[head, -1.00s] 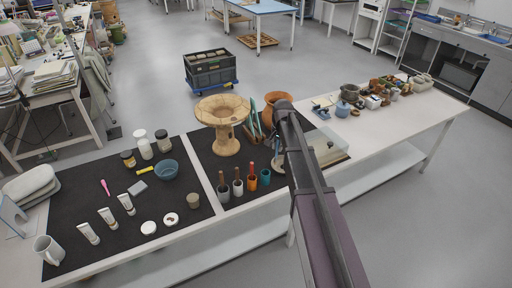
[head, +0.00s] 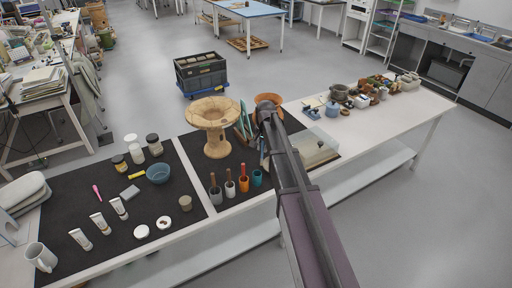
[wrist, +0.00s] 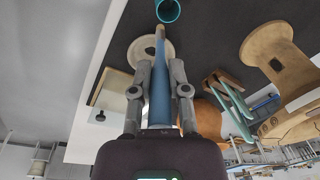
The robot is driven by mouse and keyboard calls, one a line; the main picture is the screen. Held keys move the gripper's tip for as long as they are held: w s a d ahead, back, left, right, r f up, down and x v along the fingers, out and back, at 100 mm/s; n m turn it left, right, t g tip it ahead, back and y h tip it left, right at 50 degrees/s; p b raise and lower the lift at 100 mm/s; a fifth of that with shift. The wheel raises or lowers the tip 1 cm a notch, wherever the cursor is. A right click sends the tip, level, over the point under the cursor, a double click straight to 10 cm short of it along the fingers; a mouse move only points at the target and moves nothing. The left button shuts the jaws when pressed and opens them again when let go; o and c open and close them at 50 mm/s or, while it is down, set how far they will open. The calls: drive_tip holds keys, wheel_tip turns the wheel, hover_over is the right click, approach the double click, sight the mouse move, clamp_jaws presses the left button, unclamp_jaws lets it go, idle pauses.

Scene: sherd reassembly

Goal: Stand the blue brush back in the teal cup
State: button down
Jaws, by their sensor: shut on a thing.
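The blue brush (wrist: 160,92) is between the two fingers of my gripper (wrist: 159,72), which is shut on it, in the wrist view. Its tan end points toward the teal cup (wrist: 167,10) at the top edge of that view, with a gap in the picture between them. In the head view the teal cup (head: 257,178) stands at the right end of a row of cups. A thin part of the brush (head: 262,150) shows behind the cup, beside my arm.
An orange cup (head: 243,183) with a handle in it stands left of the teal cup, with more cups beyond. A wooden pedestal bowl (head: 213,142) and a terracotta pot (head: 268,100) stand behind.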

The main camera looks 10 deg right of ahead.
drive_tip(key=shift+w+a+f, duration=0.1)
drive_tip(key=shift+w+a, duration=0.45)
drive_tip(key=shift+a, duration=0.2)
drive_tip(key=shift+f, duration=0.15)
wheel_tip(320, 180, down, 11)
drive_tip(key=b, duration=1.1)
drive_tip(key=shift+f+b, duration=0.15)
drive_tip(key=shift+b, duration=0.2)
idle(0.6)
idle(0.4)
drive_tip(key=c, duration=0.5)
unclamp_jaws()
drive_tip(key=shift+c, duration=0.2)
